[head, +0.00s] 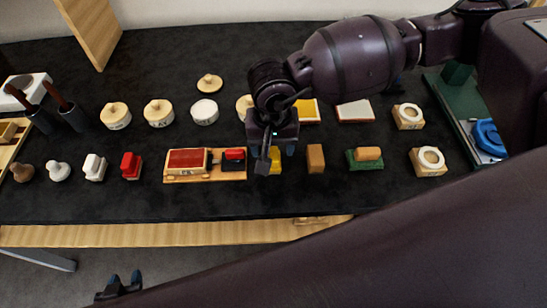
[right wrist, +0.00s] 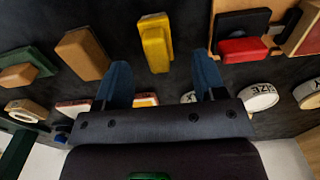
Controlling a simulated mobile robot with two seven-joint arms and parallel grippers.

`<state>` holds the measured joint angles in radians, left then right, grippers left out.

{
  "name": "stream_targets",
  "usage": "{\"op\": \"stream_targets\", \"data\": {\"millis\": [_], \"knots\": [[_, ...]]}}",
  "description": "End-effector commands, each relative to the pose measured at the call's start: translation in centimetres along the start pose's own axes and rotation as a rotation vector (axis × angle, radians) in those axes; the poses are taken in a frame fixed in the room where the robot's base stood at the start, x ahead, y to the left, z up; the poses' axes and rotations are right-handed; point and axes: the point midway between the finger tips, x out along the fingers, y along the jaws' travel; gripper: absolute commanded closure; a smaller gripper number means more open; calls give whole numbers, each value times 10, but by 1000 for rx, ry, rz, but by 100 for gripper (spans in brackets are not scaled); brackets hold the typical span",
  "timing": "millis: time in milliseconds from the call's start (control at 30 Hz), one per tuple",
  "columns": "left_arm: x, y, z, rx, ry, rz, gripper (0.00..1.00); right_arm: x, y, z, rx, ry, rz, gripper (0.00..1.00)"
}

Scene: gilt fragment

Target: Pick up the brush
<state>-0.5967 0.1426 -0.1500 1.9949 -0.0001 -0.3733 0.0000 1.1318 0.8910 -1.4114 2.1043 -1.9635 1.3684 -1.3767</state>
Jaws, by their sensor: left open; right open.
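No brush can be named with certainty. Two upright dark cylinders with red-brown handles (head: 68,110) stand at the far left in the head view. A green block with a wooden grip (head: 366,157) lies right of centre; it also shows at the left edge of the right wrist view (right wrist: 22,70). My right gripper (head: 272,154) is open and empty, pointing down over a yellow block (head: 275,165). In the right wrist view this yellow block (right wrist: 155,42) appears between and beyond the blue fingertips (right wrist: 162,68). My left gripper (head: 122,284) is open and empty, low at left, off the table's front edge.
The dark tabletop (head: 200,205) holds rows of small objects. A plain wooden block (head: 316,158) is just right of my right gripper; a red and black block (head: 234,158) is just left. Round wooden pieces (head: 158,113) stand behind. The front strip is clear.

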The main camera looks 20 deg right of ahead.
Motion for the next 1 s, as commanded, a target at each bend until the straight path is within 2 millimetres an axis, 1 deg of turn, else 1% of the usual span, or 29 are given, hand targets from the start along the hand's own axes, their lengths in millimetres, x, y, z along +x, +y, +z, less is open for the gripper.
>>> {"op": "stream_targets", "data": {"millis": [167,300,400,567,667,900,933,1000], "knots": [[1,0,-6,1,13,1,58,24,3,-1,1,-3,2,36],[2,0,-6,1,13,1,58,41,3,-1,1,-4,1,36],[2,0,-5,1,12,1,58,46,3,-1,0,-2,1,36],[0,0,-3,1,7,0,58,45,3,-1,0,-1,0,36],[-1,0,0,0,2,-1,58,45,3,-1,0,-1,0,50],[-3,0,5,-1,-9,-2,58,45,3,-1,0,-1,0,87],[-3,0,5,-1,-9,-2,58,45,3,-1,0,-1,0,90],[-3,0,5,-1,-9,-2,58,45,3,-1,0,-1,0,90]]}}
